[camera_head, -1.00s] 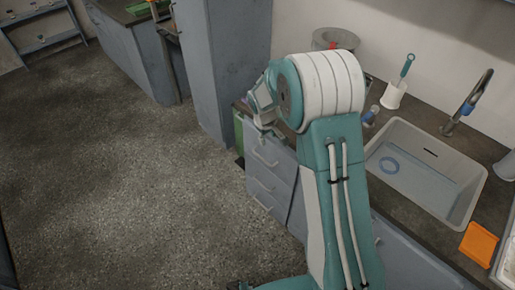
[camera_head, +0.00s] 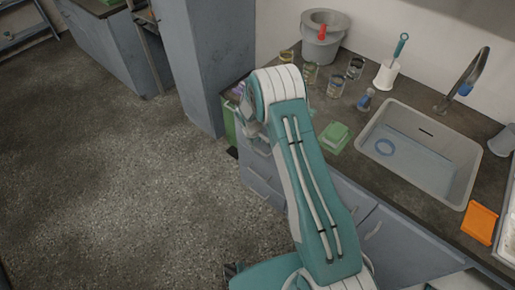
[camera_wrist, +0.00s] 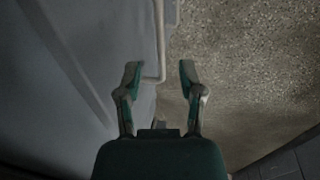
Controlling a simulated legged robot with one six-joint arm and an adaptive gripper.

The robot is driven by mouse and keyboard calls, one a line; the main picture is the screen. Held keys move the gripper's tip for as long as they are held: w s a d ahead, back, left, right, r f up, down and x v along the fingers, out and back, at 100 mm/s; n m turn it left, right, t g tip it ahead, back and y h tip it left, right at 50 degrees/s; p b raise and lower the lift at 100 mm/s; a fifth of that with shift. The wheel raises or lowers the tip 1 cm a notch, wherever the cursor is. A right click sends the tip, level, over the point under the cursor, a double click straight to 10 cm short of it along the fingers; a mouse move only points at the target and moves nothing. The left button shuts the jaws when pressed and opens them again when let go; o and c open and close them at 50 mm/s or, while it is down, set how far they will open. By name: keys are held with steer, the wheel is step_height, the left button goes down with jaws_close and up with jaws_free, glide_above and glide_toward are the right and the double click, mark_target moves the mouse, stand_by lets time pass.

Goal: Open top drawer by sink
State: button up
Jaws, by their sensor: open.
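The grey drawer unit (camera_head: 262,180) stands under the counter, left of the sink (camera_head: 430,165). Its top drawer is mostly hidden behind my arm in the head view. In the wrist view, a grey drawer front (camera_wrist: 95,50) fills the left side. A thin pale handle bar (camera_wrist: 162,40) runs down from the top edge and ends near my fingertips. My gripper (camera_wrist: 160,72) is open, and the bar's lower end lies between its two fingers in the picture. I cannot tell whether they touch it. In the head view my gripper is largely hidden by my arm.
A tall grey cabinet (camera_head: 205,60) stands left of the drawers. The floor (camera_head: 110,180) is clear.

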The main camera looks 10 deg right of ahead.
mark_target(258, 150)
steer(key=f, duration=0.5)
steer(key=shift+w+d, duration=0.3)
steer(key=shift+c, duration=0.3)
jaws_close()
